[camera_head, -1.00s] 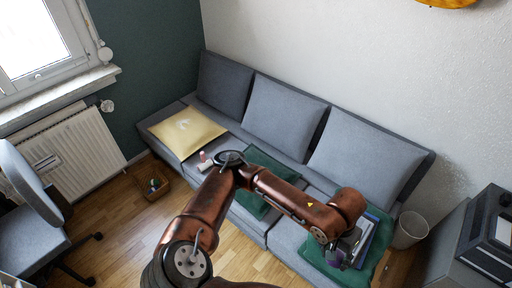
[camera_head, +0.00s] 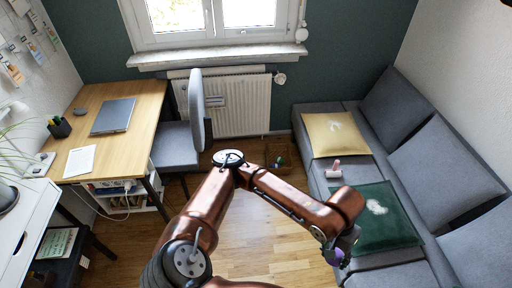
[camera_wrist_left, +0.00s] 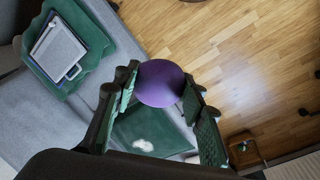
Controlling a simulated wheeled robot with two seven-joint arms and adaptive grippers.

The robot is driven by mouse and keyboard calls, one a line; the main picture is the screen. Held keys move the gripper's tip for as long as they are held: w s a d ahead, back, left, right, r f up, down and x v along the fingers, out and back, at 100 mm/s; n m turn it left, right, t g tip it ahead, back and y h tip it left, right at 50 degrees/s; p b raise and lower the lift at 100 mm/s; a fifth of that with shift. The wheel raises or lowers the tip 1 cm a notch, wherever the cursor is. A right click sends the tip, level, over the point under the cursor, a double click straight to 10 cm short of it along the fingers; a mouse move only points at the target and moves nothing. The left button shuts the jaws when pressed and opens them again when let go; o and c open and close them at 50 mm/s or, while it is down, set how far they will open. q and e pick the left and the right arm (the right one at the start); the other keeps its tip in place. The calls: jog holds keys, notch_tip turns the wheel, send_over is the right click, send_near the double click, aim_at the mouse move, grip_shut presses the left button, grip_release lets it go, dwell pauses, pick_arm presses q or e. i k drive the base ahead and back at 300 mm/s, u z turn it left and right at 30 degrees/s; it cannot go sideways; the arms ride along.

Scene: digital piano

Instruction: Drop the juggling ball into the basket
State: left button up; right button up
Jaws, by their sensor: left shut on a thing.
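The juggling ball (camera_wrist_left: 160,83) is purple and round. It sits between the fingertips of my left gripper (camera_wrist_left: 158,92), which is shut on it. In the head view the ball (camera_head: 338,259) shows small at the end of my left gripper (camera_head: 343,250), low in front of the sofa edge. A brown basket (camera_head: 285,171) stands on the floor between the radiator and the sofa, with small things in it. In the wrist view the basket (camera_wrist_left: 251,159) is at lower right, apart from the ball. My right gripper is not in view.
The grey sofa (camera_head: 317,190) carries a yellow cushion (camera_head: 335,136), a green cushion (camera_head: 398,232) and a small pinkish item (camera_head: 334,169). A chair (camera_head: 176,145) and desk (camera_head: 140,97) stand left. The wooden floor (camera_head: 262,215) before the basket is clear.

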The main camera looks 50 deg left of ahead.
aim_at(271, 155)
jog(key=u, duration=1.7)
jog(key=i, duration=3.25)
jog(key=z, duration=2.2)
